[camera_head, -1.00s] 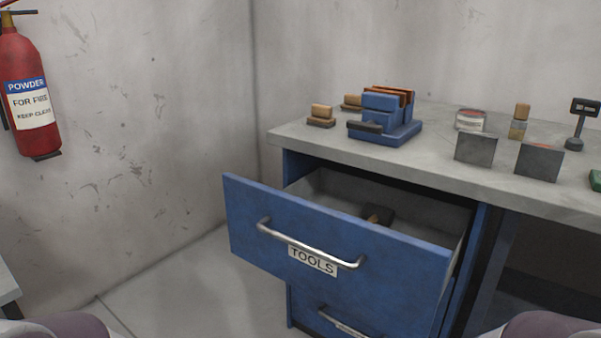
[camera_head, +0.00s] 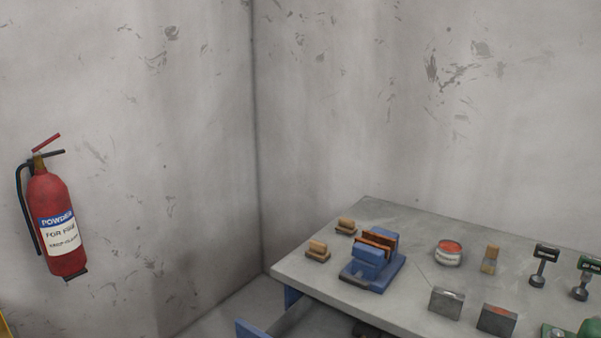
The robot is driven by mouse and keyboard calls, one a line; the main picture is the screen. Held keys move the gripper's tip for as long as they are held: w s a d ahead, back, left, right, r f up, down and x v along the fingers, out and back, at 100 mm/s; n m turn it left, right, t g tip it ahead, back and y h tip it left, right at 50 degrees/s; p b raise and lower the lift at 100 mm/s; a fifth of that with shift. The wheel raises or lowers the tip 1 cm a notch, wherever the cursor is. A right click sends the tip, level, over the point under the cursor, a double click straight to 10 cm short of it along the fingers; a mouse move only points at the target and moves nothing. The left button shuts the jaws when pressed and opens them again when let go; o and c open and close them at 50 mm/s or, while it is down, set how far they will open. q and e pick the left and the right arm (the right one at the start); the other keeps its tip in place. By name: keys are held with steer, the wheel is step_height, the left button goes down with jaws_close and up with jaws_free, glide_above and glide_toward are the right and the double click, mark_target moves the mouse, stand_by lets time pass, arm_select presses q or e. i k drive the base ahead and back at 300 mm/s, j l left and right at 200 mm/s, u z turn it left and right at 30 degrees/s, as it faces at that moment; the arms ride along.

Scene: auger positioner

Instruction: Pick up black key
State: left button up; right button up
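I cannot make out a black key anywhere in this view. The open blue drawer (camera_head: 257,331) shows only at the bottom edge, under the workbench (camera_head: 330,290). A dark object (camera_head: 366,329) shows inside the drawer, cut off by the bottom of the picture, and I cannot tell what it is. Neither of my grippers is in view.
On the bench stand a blue vise (camera_head: 366,267), brushes (camera_head: 318,252), a tin (camera_head: 449,254), grey blocks (camera_head: 446,303), dark stands (camera_head: 543,266) and a green object (camera_head: 589,329). A red fire extinguisher (camera_head: 62,200) is on the left wall.

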mark_target(550, 254)
steer(key=z, duration=1.45)
